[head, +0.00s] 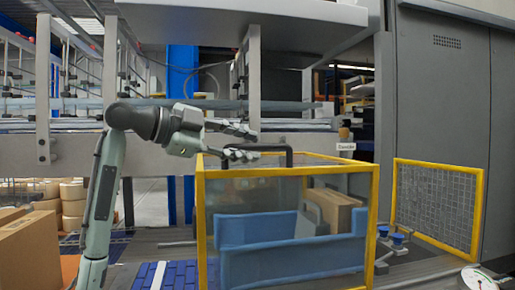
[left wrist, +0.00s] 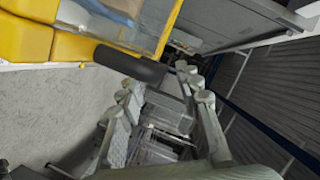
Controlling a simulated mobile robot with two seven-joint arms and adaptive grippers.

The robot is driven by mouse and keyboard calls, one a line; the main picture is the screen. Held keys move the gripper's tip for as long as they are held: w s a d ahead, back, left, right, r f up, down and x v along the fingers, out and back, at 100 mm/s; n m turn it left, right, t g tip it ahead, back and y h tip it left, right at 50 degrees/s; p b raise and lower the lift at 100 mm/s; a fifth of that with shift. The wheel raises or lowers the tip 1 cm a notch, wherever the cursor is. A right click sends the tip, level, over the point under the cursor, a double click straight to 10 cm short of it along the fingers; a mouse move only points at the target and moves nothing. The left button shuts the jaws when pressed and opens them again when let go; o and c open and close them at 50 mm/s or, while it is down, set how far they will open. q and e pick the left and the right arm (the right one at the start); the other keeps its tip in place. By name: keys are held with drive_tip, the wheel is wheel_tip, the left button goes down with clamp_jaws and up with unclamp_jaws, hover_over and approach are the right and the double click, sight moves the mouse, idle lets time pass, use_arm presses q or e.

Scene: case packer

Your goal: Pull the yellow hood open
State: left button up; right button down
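The yellow-framed hood (head: 373,215) with clear panels stands in the middle of the head view and looks closed. Its black handle (head: 275,148) is on the top edge, partly hidden by a finger. My left gripper (head: 250,143) is open and empty, reaching in from the left at the handle's height. In the left wrist view, the black handle (left wrist: 130,64) lies just past the spread fingertips of the left gripper (left wrist: 158,88), close to the gap between them. I cannot tell whether they touch. My right gripper is not in view.
A blue part (head: 290,247) and a brown carton (head: 334,208) show behind the hood's clear panel. A yellow-framed mesh guard (head: 437,205) stands to the right, and a grey cabinet (head: 440,90) behind it. A cardboard box (head: 28,250) is at the left. A grey slab hangs above.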

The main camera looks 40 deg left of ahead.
use_arm(q)
drive_tip(key=v, duration=0.8)
drive_tip(key=shift+s, duration=0.2)
